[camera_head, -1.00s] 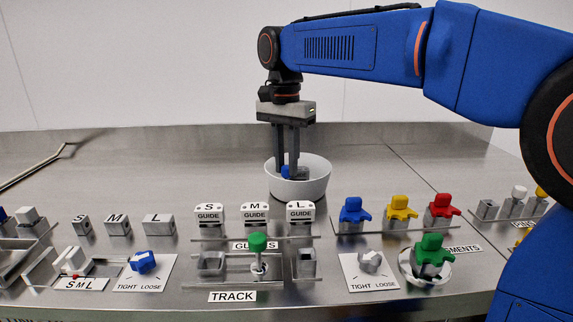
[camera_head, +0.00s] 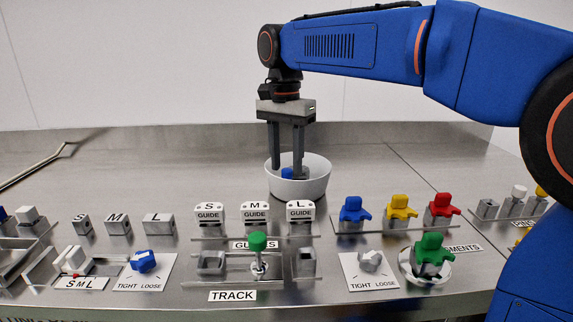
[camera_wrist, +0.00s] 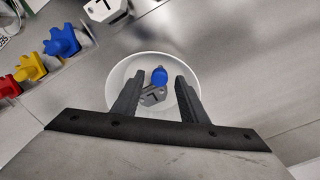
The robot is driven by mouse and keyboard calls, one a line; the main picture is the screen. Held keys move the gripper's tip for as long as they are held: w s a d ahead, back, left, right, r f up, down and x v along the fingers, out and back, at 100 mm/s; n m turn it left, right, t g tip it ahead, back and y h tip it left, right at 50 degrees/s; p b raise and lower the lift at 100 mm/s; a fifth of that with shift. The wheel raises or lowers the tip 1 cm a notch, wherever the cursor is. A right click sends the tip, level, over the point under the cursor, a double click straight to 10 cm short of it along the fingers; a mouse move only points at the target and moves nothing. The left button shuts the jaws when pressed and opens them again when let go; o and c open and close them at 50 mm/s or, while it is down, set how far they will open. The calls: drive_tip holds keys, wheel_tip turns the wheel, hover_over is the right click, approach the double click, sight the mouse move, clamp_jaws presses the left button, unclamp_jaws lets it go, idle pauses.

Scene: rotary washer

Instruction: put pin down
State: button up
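The pin has a blue head (camera_wrist: 159,76) and a grey metal base marked with a letter. It lies inside the white bowl (camera_head: 315,186) at the back middle of the bench; in the head view only its blue part (camera_head: 287,173) shows above the rim. My gripper (camera_head: 287,172) reaches down into the bowl with its fingers spread. In the wrist view my gripper (camera_wrist: 157,85) has a finger on each side of the pin, with clear gaps, so it is open and empty. The bowl's near wall hides the pin's lower part in the head view.
Guide blocks (camera_head: 254,214) stand in front of the bowl. Blue, yellow (camera_head: 398,207) and red star-shaped pieces stand to the right, with a green one (camera_head: 432,250) nearer. A green-topped pin (camera_head: 257,243) stands at the track. The steel bench behind the bowl is clear.

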sight(286, 169)
wheel_tip(286, 169, up, 11)
idle(0.4)
drive_tip(key=shift+a, duration=0.1)
